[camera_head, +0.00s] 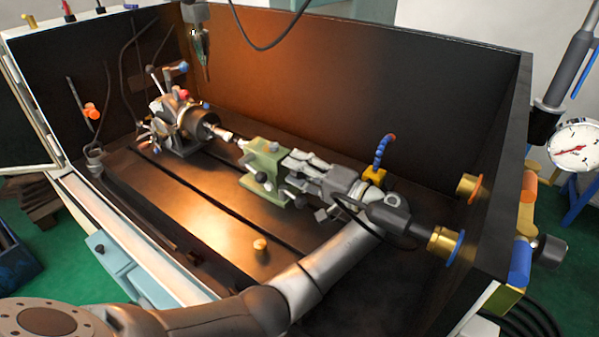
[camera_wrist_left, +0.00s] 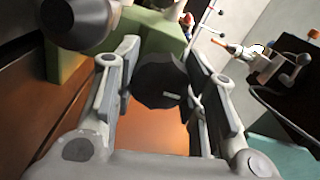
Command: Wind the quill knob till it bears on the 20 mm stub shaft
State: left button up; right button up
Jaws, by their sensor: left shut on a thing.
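The green tailstock (camera_head: 262,168) stands on the dark bed near the middle of the head view. My left gripper (camera_head: 308,163) reaches its right side, with the arm coming up from below. In the left wrist view the gripper (camera_wrist_left: 160,85) has its fingers on both sides of the black faceted quill knob (camera_wrist_left: 161,82), which has a small pale mark. It is shut on the knob. In the head view the fingers largely hide the knob. The chuck (camera_head: 193,120) holds the bright stub shaft (camera_head: 223,134), which points toward the tailstock. I cannot tell whether the quill touches it. My right gripper is not in view.
Dark enclosure walls (camera_head: 380,100) stand behind and to the right. A blue segmented hose (camera_head: 384,150) rises behind my gripper. A small brass knob (camera_head: 260,244) sits on the bare bed in front. A dial gauge (camera_head: 576,146) is outside at right.

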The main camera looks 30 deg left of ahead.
pick_arm(q)
jog(key=shift+f, duration=0.1)
jog(key=o, duration=1)
jog(key=shift+o, duration=0.2)
jog(key=shift+d, duration=0.1)
jog(key=s+d, duration=0.1)
jog(key=d, duration=0.6)
jog(key=shift+d, duration=0.15)
